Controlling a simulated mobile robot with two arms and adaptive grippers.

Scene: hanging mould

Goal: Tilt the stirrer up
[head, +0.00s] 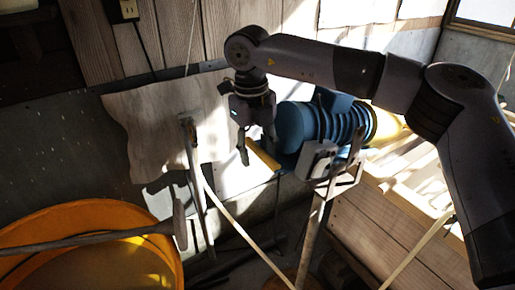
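A blue ribbed motor-like body (318,124), which I take to be the stirrer, lies roughly sideways at the centre right. It is on a thin metal stand (312,225). A short yellow bar (264,157) sticks out at its left end. My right gripper (257,154) points down just left of the blue body. Its fingers are apart, with the yellow bar close to or between them; I cannot tell whether they touch it. My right arm passes above the blue body and hides part of its top. My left gripper is not in view.
An orange tub (165,247) stands at the lower left. A second upright metal stand (194,165) stands left of my gripper. A pale hose or cord (235,222) runs down the middle. Wooden planks (385,230) fill the right.

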